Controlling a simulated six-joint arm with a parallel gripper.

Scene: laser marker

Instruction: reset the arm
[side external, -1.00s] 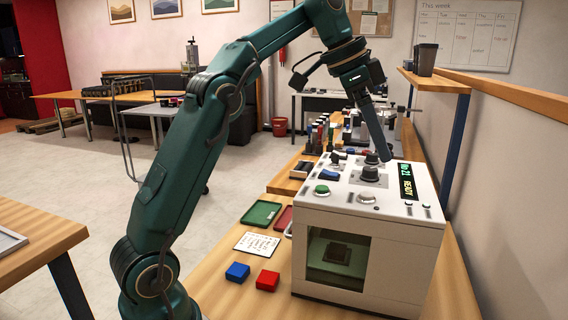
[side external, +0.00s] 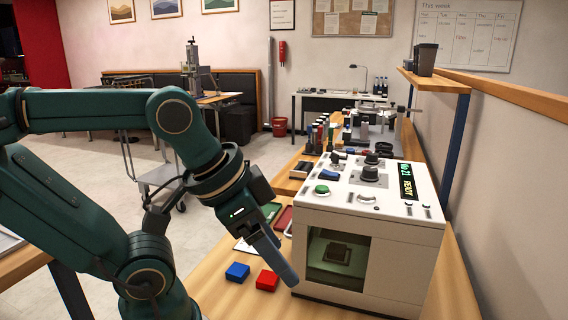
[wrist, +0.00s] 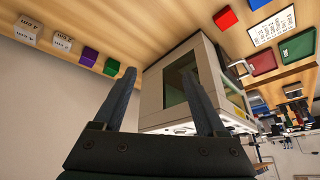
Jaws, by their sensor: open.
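My gripper (side external: 279,262) is in front of the laser marker's left front corner in the side external view, pointing down and to the right. It is open and empty, apart from the machine as far as I can tell. In the wrist view its two fingers (wrist: 162,92) stand apart, with the white laser marker (wrist: 150,92) behind them. The laser marker (side external: 325,291) stands on the wooden bench with its window closed. A dark block (side external: 337,253) sits inside behind the window.
A blue block (side external: 237,271) and a red block (side external: 267,280) lie on the bench left of the machine. A green tray (side external: 271,210) and a red tray (side external: 284,219) lie behind. The wrist view also shows purple (wrist: 89,57), green (wrist: 111,66) and white blocks (wrist: 62,41).

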